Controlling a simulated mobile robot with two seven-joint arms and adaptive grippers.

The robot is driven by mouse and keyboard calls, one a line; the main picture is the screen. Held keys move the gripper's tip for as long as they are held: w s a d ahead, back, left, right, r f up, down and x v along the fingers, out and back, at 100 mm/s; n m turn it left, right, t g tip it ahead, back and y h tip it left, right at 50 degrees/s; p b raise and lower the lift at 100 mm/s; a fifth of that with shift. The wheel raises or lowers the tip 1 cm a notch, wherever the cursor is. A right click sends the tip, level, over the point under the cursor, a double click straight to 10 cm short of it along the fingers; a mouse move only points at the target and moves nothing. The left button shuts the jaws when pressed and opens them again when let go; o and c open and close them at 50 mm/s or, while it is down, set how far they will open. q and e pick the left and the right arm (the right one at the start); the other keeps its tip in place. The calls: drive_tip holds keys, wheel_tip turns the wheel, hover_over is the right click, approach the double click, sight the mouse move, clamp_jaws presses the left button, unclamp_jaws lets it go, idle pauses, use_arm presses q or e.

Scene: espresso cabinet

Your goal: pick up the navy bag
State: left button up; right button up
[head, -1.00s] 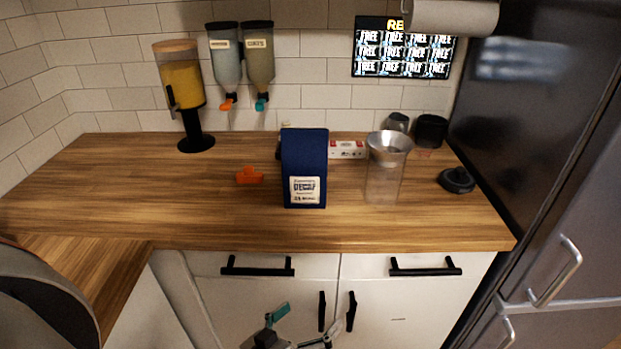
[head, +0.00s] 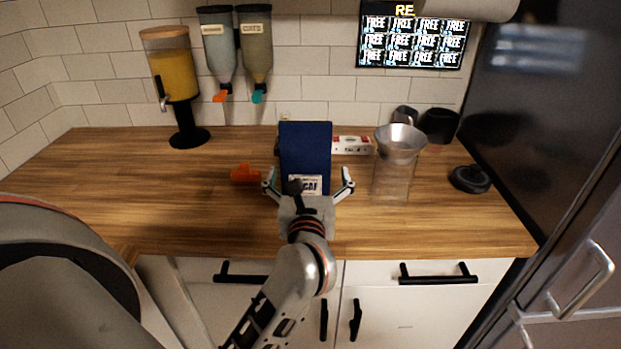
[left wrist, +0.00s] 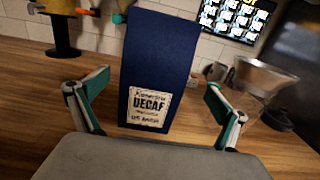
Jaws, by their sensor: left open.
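The navy bag (head: 305,150) stands upright on the wooden counter, with a white DECAF label low on its front. It also fills the middle of the left wrist view (left wrist: 160,62). My left gripper (head: 308,180) is open in front of the bag, with one finger at each side of it. In the left wrist view the open left gripper (left wrist: 152,100) has visible gaps between its fingers and the bag. The gripper hides part of the label in the head view. My right gripper does not show.
A clear container with a metal funnel (head: 400,140) stands close right of the bag. An orange object (head: 245,174) lies to the left. A red and white box (head: 352,145) is behind, and a black lid-like object (head: 470,178) is at right.

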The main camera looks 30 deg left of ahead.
sight(305, 161)
use_arm(q)
drive_tip(key=x, duration=0.2)
drive_tip(key=p+x, duration=0.1)
drive_tip(key=x, duration=0.3)
drive_tip(key=shift+s+a+r, duration=0.2)
drive_tip(key=shift+a+r, duration=0.1)
drive_tip(key=shift+a, duration=0.1)
drive_tip(key=shift+w+a+f, duration=0.1)
drive_tip(key=shift+w+a, duration=0.1)
drive_tip(key=shift+w, duration=0.2)
drive_tip(key=c, duration=1.7)
